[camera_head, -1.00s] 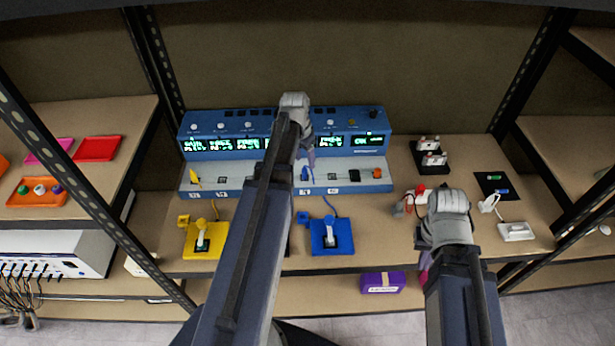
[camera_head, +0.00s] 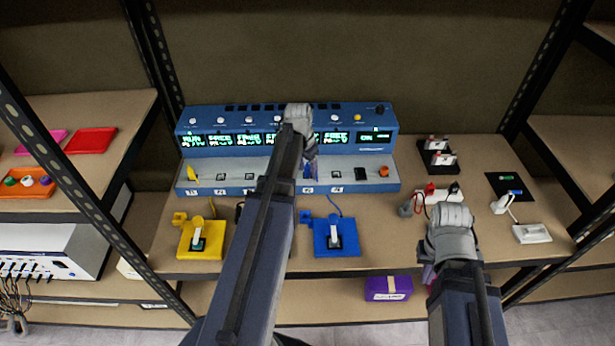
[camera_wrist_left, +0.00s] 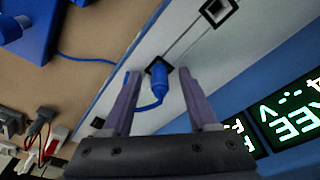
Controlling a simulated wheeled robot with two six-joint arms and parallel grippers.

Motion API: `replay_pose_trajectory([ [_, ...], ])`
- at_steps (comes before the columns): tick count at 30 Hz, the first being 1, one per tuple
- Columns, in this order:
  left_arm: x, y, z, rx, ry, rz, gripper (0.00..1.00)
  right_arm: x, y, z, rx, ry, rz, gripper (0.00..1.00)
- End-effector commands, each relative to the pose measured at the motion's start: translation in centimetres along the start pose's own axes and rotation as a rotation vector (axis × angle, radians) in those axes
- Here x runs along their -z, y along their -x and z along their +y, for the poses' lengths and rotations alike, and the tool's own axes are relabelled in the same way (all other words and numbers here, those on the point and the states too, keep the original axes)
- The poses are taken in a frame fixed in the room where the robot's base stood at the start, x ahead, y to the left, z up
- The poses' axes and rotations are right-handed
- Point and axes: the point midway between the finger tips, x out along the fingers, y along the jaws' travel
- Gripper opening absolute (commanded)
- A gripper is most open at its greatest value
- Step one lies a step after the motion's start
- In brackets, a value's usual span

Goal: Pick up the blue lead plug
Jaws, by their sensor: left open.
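The blue lead plug (camera_wrist_left: 158,76) stands in a dark square socket on the console's pale front panel, with its blue cable curving away from it. In the left wrist view my left gripper (camera_wrist_left: 160,84) is open, one finger on each side of the plug, with gaps visible. In the head view my left gripper (camera_head: 310,160) is over the console front and partly hides the plug (camera_head: 307,172). My right gripper (camera_head: 428,274) is mostly hidden behind its own wrist, low at the shelf's front edge.
The blue console (camera_head: 230,172) has lit displays and a yellow plug (camera_head: 193,178) at its left. A yellow block (camera_head: 183,243) and a blue block (camera_head: 348,247) with levers stand before it. A red and white connector cluster (camera_head: 432,195) lies at right. A purple box (camera_head: 388,290) is below.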

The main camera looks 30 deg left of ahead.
Motion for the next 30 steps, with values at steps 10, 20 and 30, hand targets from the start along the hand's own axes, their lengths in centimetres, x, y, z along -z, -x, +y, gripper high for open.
replay_pose_trajectory([
  [10, 0.02, 0.14, 0.01, 0.000, 0.000, 0.000, 0.39, -0.01, 0.14, 0.01, 0.000, 0.000, 0.000, 0.00],
  [20, 0.02, 0.13, 0.01, 0.000, 0.000, 0.000, 0.02, -0.01, 0.13, 0.01, 0.000, 0.000, 0.000, 0.00],
  [30, 0.02, 0.13, 0.01, 0.000, 0.000, 0.000, 0.00, -0.01, 0.13, 0.01, 0.000, 0.000, 0.000, 0.00],
])
